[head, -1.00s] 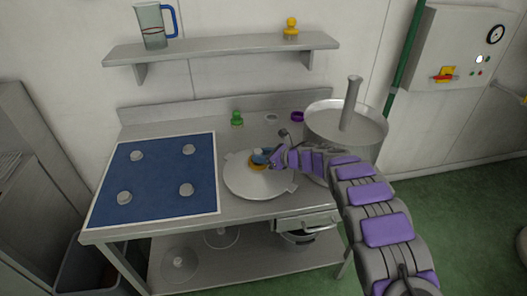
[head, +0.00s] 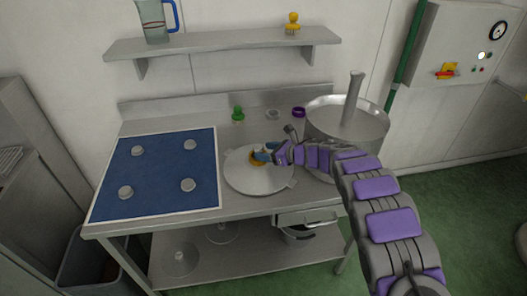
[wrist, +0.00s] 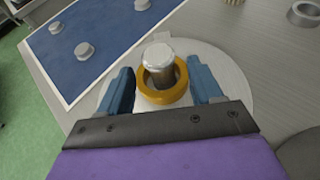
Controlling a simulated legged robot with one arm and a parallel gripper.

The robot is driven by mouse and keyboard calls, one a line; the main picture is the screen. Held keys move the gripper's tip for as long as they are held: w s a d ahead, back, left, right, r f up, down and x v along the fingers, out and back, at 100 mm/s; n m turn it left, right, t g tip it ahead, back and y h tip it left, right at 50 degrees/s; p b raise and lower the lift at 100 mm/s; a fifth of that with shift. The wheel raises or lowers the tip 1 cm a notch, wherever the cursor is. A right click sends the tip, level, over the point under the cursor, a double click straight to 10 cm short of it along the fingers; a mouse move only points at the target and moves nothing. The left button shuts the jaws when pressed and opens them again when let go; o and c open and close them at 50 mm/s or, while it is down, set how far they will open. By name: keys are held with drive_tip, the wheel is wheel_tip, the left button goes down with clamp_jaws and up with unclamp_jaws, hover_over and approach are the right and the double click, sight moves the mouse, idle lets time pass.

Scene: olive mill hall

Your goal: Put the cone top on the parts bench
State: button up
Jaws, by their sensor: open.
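The pale grey, round, shallow-coned piece, which looks like the cone top (head: 258,182), sits on the metal bench (head: 160,226), right of the blue mat. It also shows in the wrist view (wrist: 232,88). A metal neck (wrist: 158,60) stands up from its middle, and a yellow ring (wrist: 163,96) goes around that neck. My gripper (head: 264,153) is over the middle of the piece. In the wrist view my gripper (wrist: 160,88) is open, with one blue finger on each side of the yellow ring. Small gaps show between fingers and ring.
The blue mat (head: 155,170) holds several grey knobs with free room between them. A large steel drum (head: 345,135) stands right of my gripper. A green piece (head: 238,114), a grey ring (head: 273,113) and a purple ring (head: 298,112) lie behind. A shelf (head: 220,45) hangs above.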

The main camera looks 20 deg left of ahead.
drive_tip(key=p+v, duration=0.1)
drive_tip(key=v, duration=0.9)
drive_tip(key=shift+s+d+f, duration=0.1)
drive_tip(key=shift+d+f, duration=0.05)
drive_tip(key=shift+d, duration=0.05)
